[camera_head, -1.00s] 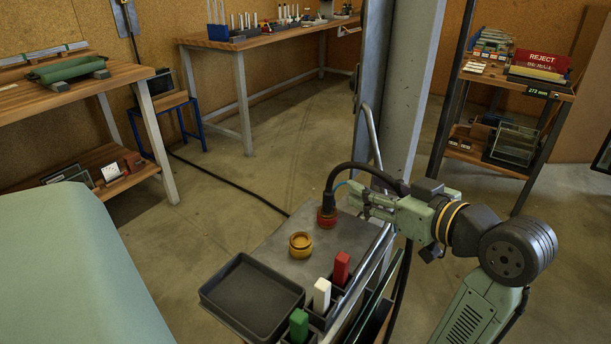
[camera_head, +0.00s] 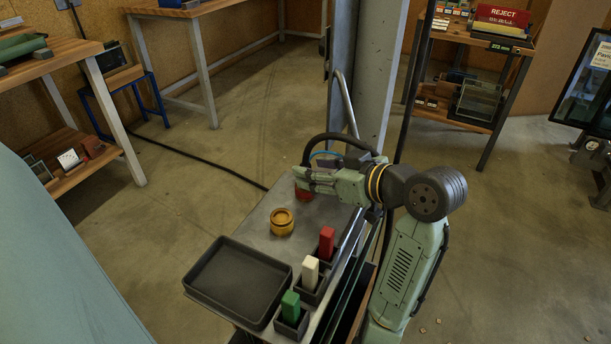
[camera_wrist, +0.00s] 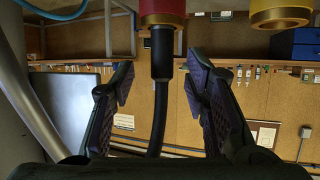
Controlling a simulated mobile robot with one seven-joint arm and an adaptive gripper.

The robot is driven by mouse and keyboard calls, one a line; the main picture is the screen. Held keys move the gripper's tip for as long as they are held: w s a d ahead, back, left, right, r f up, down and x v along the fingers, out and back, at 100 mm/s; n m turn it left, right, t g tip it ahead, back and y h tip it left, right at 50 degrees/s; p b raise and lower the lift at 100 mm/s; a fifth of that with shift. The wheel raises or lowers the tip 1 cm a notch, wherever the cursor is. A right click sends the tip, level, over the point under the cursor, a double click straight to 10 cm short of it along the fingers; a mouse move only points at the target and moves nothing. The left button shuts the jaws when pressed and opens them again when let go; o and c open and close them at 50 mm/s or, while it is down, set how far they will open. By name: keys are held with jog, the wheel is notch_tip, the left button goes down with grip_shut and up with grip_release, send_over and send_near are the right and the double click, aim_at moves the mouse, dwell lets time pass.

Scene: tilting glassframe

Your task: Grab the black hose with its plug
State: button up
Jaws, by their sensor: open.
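The black hose (camera_head: 325,138) arches over my wrist in the head view. Its plug stands by a red collar (camera_head: 303,194) on the metal trolley top (camera_head: 262,210) and is mostly hidden behind my gripper (camera_head: 303,180). In the wrist view the black plug (camera_wrist: 162,55) and hose (camera_wrist: 158,120) hang down from the red collar (camera_wrist: 162,10) at the top edge. My gripper (camera_wrist: 163,85) is open, with one finger on each side of the plug and a visible gap to each. I cannot tell the depth between fingers and plug.
A yellow round fitting (camera_head: 282,222) stands on the trolley near the red collar. A black tray (camera_head: 238,282) and small holders with red (camera_head: 326,243), white (camera_head: 310,272) and green (camera_head: 290,307) blocks are in front. A grey post (camera_head: 366,70) rises behind.

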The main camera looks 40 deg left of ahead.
jog(key=shift+x, duration=1.55)
jog(key=shift+s+r, duration=0.1)
jog(key=shift+c, duration=0.2)
grip_shut()
